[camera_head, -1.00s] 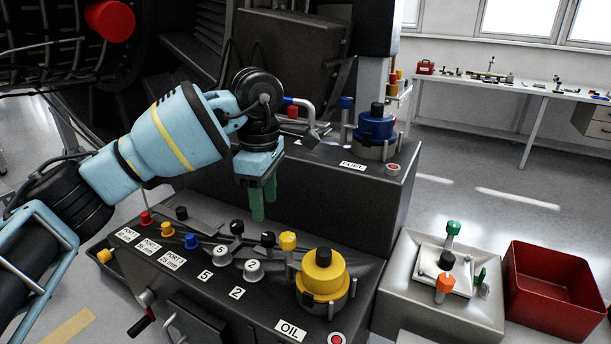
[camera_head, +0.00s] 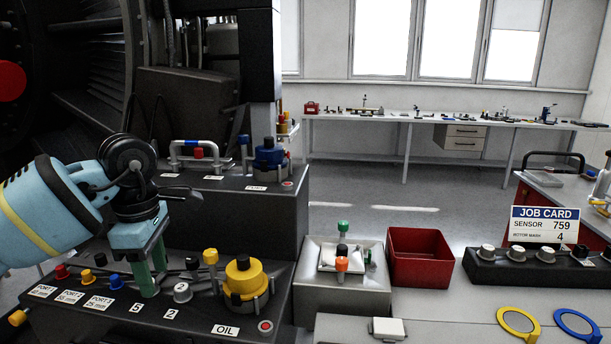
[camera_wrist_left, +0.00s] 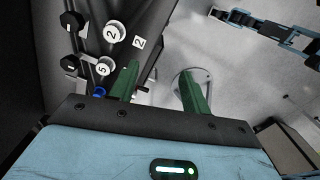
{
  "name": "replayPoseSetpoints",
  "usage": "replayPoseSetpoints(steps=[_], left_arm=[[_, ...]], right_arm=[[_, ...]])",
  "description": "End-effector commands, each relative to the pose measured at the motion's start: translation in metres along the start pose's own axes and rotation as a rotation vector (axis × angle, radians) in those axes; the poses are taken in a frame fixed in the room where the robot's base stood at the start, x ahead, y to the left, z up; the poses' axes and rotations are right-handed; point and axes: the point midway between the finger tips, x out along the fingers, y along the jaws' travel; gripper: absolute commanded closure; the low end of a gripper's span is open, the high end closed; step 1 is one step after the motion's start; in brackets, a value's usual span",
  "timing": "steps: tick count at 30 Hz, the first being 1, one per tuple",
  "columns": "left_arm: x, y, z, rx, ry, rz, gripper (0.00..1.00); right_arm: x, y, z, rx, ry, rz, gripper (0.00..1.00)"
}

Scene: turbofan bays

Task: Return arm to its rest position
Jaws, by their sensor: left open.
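My left arm comes in from the left in the head view. Its gripper (camera_head: 152,270) points down over the black port panel (camera_head: 200,325), its green fingers in front of the knobs near the label 5. In the left wrist view the two green fingers (camera_wrist_left: 160,88) stand apart with nothing between them, so the gripper is open and empty. Whether the fingertips touch the panel cannot be told. Part of a pale blue arm (camera_wrist_left: 275,32), likely my right one, shows at the top right of the wrist view; its jaws are unclear. The right gripper is outside the head view.
The yellow oil cap (camera_head: 244,278) and several knobs stand close to the left gripper. Behind is the fuel unit with a blue cap (camera_head: 268,152). Right of the panel are a grey block (camera_head: 335,302), a red bin (camera_head: 419,262) and a job card (camera_head: 544,226).

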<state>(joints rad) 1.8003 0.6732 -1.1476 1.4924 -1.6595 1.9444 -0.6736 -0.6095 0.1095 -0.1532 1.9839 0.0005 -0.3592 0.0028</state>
Motion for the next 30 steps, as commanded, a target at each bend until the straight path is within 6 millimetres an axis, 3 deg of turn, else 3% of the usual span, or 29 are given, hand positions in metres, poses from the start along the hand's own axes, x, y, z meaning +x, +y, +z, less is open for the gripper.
replayPoseSetpoints(steps=[1,8,17,24,30], left_arm=[[0.000,0.000,0.000,0.000,0.000,0.000,0.53],[0.051,-0.023,0.060,0.038,-0.226,-0.113,0.53],[0.102,-0.082,0.155,-0.019,-0.652,-0.364,0.53],[0.109,-0.132,0.220,-0.236,-1.067,-0.670,0.53],[0.103,-0.149,0.242,-0.534,-1.365,-0.947,0.53]], right_arm=[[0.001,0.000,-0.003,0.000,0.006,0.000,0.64],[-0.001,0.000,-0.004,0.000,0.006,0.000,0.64],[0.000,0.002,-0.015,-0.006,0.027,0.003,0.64],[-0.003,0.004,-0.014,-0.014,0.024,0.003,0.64],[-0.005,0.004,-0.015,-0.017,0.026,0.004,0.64]])
